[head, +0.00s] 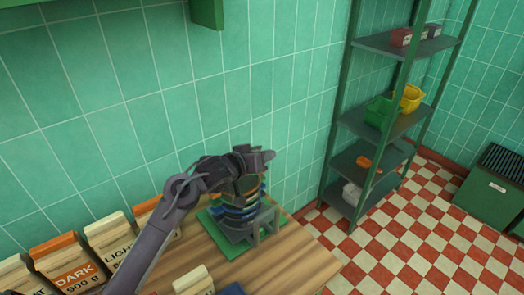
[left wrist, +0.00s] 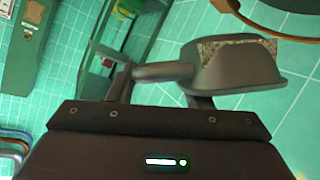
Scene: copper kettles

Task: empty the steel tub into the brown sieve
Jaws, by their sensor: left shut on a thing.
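The steel tub (left wrist: 235,75) is a small grey scoop-like vessel with a handle (left wrist: 165,72), in the left wrist view. Grainy, speckled stuff (left wrist: 238,49) shows inside it. My left gripper (left wrist: 160,90) is shut on the handle. In the head view my left gripper (head: 248,160) is above a stand of stacked curved pieces; the tub is hard to make out there. A brown curved rim (left wrist: 272,30), which looks like the brown sieve, is at the upper right of the left wrist view, apart from the tub. I cannot tell the tub's tilt. My right gripper is out of view.
The stand (head: 238,218) with blue and orange pieces is on a green mat (head: 213,228) on the wooden table (head: 310,265). Labelled bags (head: 75,270) line the table's left. A green shelf rack (head: 385,125) stands at the right; the tiled wall is close behind.

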